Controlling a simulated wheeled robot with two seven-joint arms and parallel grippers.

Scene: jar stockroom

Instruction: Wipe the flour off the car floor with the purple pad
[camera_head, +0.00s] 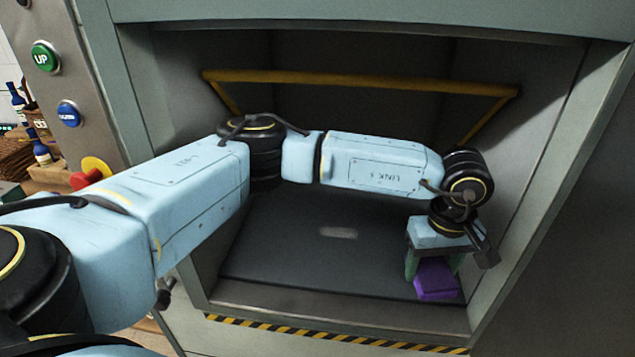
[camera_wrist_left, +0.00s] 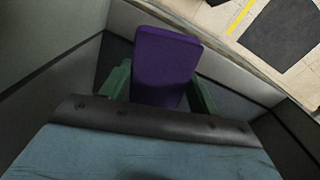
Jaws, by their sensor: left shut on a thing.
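The purple pad (camera_head: 436,281) is at the right front of the car floor, held by my left gripper (camera_head: 432,267). In the left wrist view the pad (camera_wrist_left: 165,65) sits between the two green fingers of the left gripper (camera_wrist_left: 158,88). I cannot tell whether the pad touches the floor. The dark car floor (camera_head: 300,248) lies inside the lift car. A pale smear, the flour (camera_head: 338,233), lies near the middle of the floor, to the left of the pad. My right gripper is not in view.
A yellow bar (camera_head: 360,82) runs across the back of the car. The right wall (camera_head: 545,170) stands close beside the gripper. A striped sill edge (camera_head: 330,334) is at the front. A green UP button (camera_head: 45,57) and a blue button (camera_head: 69,114) are on the left panel.

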